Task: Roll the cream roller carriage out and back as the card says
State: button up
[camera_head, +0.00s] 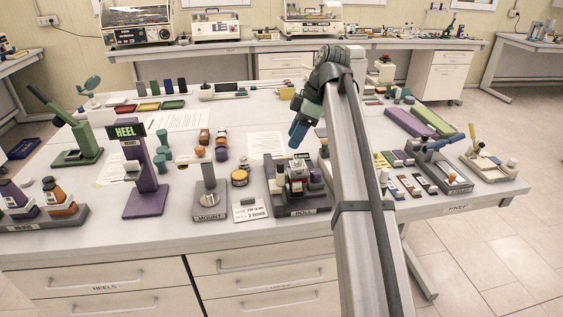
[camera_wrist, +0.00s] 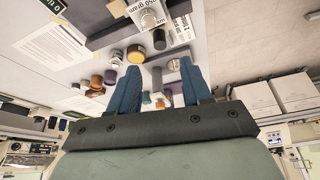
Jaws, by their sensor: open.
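The roll station (camera_head: 302,209) is a dark grey base lettered ROLL near the table's front edge. A small cream and dark assembly on it (camera_head: 297,172) looks like the roller carriage; its details are too small to tell. A white card (camera_head: 250,211) lies left of the base; it shows a "2", but the rest is hard to read. My gripper (camera_head: 298,134), with blue fingers, hangs above and behind the roll station, apart from it. In the wrist view my gripper's fingers (camera_wrist: 158,80) stand apart with nothing clasped between them. I cannot make out the carriage in the wrist view.
A grey mount stand (camera_head: 209,190) and a purple HEEL post (camera_head: 147,185) stand to the left. Small round pots (camera_head: 239,178) sit between mount and roll station. A paper sheet (camera_head: 266,144) lies behind. Racks and long blocks (camera_head: 432,122) occupy the right side.

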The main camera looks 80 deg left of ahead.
aim_at(281, 171)
jog(key=x, duration=1)
jog(key=shift+s+f, duration=0.2)
jog(key=shift+f, duration=0.15)
grip_shut()
